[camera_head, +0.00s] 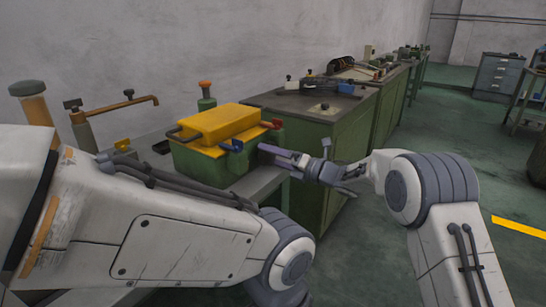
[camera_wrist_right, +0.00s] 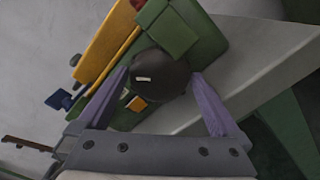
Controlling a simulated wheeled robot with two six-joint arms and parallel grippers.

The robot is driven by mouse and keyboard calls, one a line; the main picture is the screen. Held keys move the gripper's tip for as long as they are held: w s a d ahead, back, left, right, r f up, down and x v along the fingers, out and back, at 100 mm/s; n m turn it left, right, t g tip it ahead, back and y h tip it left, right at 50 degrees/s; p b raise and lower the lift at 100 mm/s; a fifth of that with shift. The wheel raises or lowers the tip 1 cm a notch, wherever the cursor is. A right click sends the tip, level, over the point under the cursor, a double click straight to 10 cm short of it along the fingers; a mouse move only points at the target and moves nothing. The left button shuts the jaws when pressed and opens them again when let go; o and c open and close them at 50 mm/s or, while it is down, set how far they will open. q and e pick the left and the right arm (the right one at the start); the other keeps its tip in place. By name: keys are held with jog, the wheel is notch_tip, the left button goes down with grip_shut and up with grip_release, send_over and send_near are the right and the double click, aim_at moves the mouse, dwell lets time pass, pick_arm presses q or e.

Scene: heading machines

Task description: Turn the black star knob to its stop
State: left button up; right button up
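The black knob (camera_wrist_right: 161,77), with a small white mark, sits on the side of the green machine with the yellow cover (camera_head: 218,124). It shows in the right wrist view as a dark rounded shape; its star outline cannot be made out. My right gripper (camera_head: 266,150) is beside the machine's right side. Its two purple fingers stand apart, one on each side of the knob, with a gap visible at the right finger. In the head view I cannot make out the knob. My left arm crosses the lower left of the head view; its gripper is out of view.
A red knob (camera_head: 277,124) and a blue knob (camera_head: 237,146) stick out of the machine close to the right gripper. A green cabinet (camera_head: 345,125) stands behind it, with more benches beyond. A grey drawer cabinet (camera_head: 497,78) stands far right. The floor at right is mostly clear.

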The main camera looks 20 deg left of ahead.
jog(key=v, duration=1)
jog(key=shift+d, duration=0.25)
jog(key=shift+r, duration=0.15)
